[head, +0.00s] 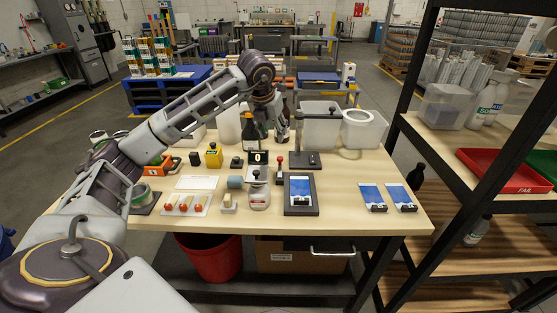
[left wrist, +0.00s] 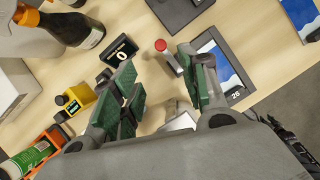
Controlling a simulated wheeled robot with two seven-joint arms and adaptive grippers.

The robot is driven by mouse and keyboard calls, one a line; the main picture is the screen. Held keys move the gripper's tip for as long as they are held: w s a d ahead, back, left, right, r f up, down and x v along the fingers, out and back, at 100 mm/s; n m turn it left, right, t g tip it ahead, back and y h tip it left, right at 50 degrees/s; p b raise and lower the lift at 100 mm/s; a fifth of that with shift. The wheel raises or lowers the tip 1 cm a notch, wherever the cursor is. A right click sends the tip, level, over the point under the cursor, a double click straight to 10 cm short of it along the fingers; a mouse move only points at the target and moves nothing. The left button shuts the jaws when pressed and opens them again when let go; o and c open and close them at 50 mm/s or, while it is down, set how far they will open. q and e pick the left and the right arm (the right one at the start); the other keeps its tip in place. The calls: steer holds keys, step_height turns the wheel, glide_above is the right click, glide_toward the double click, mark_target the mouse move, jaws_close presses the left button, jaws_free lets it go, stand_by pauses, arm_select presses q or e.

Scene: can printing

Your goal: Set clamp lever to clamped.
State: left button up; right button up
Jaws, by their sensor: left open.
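The clamp lever (head: 279,163) has a red knob on a short grey stem. In the head view it stands roughly upright at the left edge of a dark fixture (head: 288,207) that holds a blue and white card (head: 300,188). In the left wrist view the lever's red knob (left wrist: 160,45) shows beyond the fingers, in line with the gap between them. My left gripper (left wrist: 162,88) is open and empty, with green finger pads, apart from the lever. In the head view its fingers are hard to make out below the wrist. My right gripper is not in view.
A counter display reading 0 (left wrist: 121,50) and a yellow device (left wrist: 75,98) stand left of the lever. A dark bottle (left wrist: 75,27) is behind. A dark base with an upright post (head: 305,160) and clear bins (head: 320,128) stand further back.

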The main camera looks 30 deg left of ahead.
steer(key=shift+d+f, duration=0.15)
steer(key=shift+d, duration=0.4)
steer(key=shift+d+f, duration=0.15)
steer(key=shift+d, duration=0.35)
